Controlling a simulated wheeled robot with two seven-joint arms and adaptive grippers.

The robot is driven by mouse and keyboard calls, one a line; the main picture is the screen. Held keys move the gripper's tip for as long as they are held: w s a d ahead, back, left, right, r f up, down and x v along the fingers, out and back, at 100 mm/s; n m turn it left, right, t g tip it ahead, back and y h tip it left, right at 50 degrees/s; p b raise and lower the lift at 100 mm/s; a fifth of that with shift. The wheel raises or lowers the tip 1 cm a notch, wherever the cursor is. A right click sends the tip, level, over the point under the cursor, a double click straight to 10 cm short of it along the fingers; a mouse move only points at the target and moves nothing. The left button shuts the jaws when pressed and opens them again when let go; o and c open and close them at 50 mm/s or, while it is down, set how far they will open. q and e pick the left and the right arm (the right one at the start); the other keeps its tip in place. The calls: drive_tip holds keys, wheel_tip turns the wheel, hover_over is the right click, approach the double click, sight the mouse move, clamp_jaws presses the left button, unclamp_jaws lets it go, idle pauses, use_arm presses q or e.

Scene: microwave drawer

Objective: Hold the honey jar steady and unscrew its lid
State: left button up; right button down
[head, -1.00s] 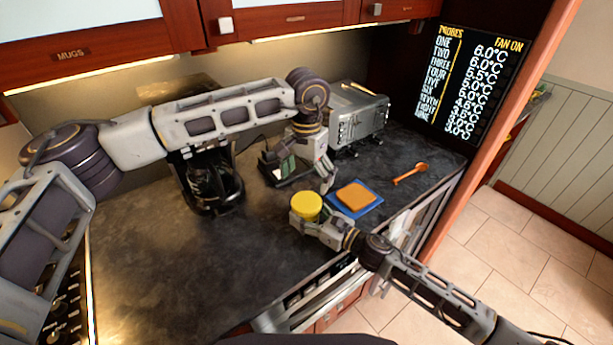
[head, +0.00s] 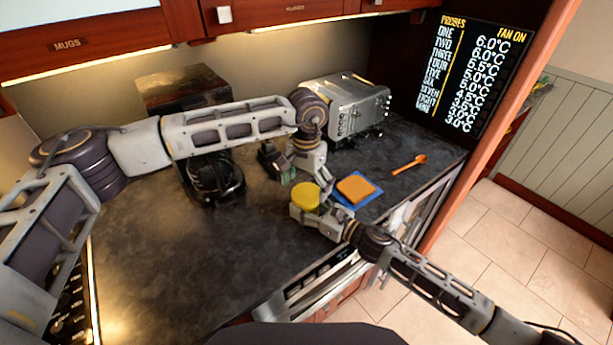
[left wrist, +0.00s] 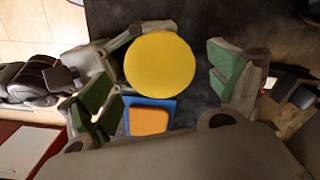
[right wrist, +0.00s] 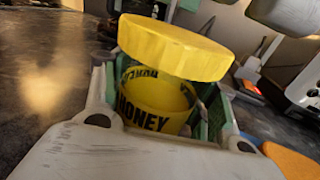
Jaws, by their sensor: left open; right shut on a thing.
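The honey jar (right wrist: 150,95), yellow with dark HONEY lettering, sits between the fingers of my right gripper (right wrist: 160,100). That gripper is shut on the jar's body at the counter's front part. The wide yellow lid (right wrist: 175,45) is on top of the jar. It also shows in the head view (head: 306,194) and as a full disc in the left wrist view (left wrist: 160,65). My left gripper (head: 304,180) is open just above the lid. Its green-padded fingers stand on either side of the lid, apart from it, in the left wrist view. In the head view the jar's body is mostly hidden.
An orange square item (head: 356,187) lies on a blue mat (head: 367,200) right of the jar. Behind are an orange spoon (head: 410,164), a metal toaster-like appliance (head: 352,107) and a dark coffee maker (head: 213,180). The counter (head: 190,255) is clear at front left.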

use_arm(q)
drive_tip(key=shift+f, duration=1)
